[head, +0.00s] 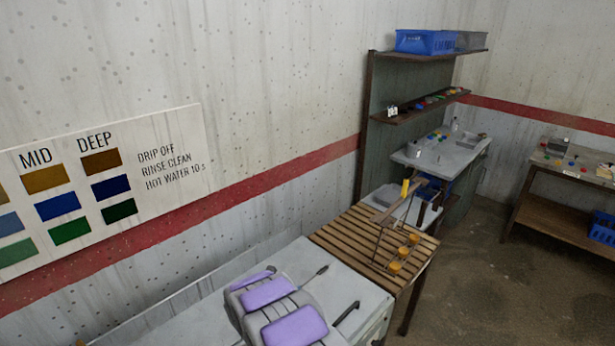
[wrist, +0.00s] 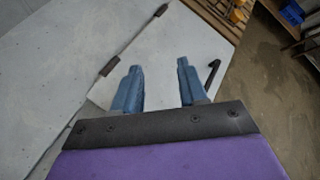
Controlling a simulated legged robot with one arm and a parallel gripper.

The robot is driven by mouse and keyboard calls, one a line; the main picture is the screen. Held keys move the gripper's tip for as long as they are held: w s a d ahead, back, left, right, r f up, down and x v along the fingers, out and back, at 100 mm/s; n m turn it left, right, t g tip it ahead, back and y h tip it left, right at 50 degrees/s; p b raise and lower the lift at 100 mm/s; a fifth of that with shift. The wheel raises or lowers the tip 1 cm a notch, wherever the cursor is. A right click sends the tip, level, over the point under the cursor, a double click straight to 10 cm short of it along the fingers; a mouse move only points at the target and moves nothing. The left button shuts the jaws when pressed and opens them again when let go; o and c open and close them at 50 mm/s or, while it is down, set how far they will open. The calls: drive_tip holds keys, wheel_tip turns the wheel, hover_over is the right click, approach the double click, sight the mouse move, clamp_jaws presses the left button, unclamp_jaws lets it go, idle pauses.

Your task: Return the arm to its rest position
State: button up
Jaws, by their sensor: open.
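My gripper (wrist: 158,88) shows in the wrist view with its two blue fingers apart and nothing between them. Behind the fingers is its dark plate with a purple cover. In the head view my purple and grey arm (head: 292,333) is low in the middle, over the pale counter (head: 355,290); the fingers cannot be made out there. The pale counter top also lies beyond the fingers in the wrist view (wrist: 60,70). A black handle (head: 347,315) is at the counter's right side, and shows right of the fingers in the wrist view (wrist: 213,75).
A slatted wooden rack (head: 345,232) with orange pieces (head: 395,267) and a yellow-handled item (head: 405,187) adjoins the counter. Shelves with a blue crate (head: 425,41) and a grey worktop (head: 440,152) stand beyond. A wall sign (head: 100,185) is at left. Floor (head: 480,270) is open at right.

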drive_tip(key=s+a+r+n+g+y+b, duration=0.1)
drive_tip(key=s+r+n+y+b, duration=0.2)
drive_tip(key=r+n, duration=0.5)
drive_tip(key=s+a+r+n+g+y, duration=0.1)
drive_tip(key=s+r+n+y, duration=0.35)
drive_tip(key=r+n, duration=0.3)
drive_tip(key=s+d+r+n+g+h+b, duration=0.1)
drive_tip(key=s+d+n+g, duration=0.2)
drive_tip(key=s, duration=1.1)
drive_tip(key=s+d+r+n+g+h+b, duration=0.1)
drive_tip(key=s+d+n+g+b, duration=0.1)
drive_tip(key=s+d+n, duration=0.7)
drive_tip(key=s+d+r+n+g+h+b, duration=0.1)
drive_tip(key=s+d+n+g, duration=0.3)
drive_tip(key=s, duration=1.7)
drive_tip(key=d+n, duration=0.3)
drive_tip(key=d, duration=0.3)
drive_tip(key=shift+s+g+b, duration=0.2)
drive_tip(key=shift+g+b, duration=0.1)
drive_tip(key=shift+g, duration=0.1)
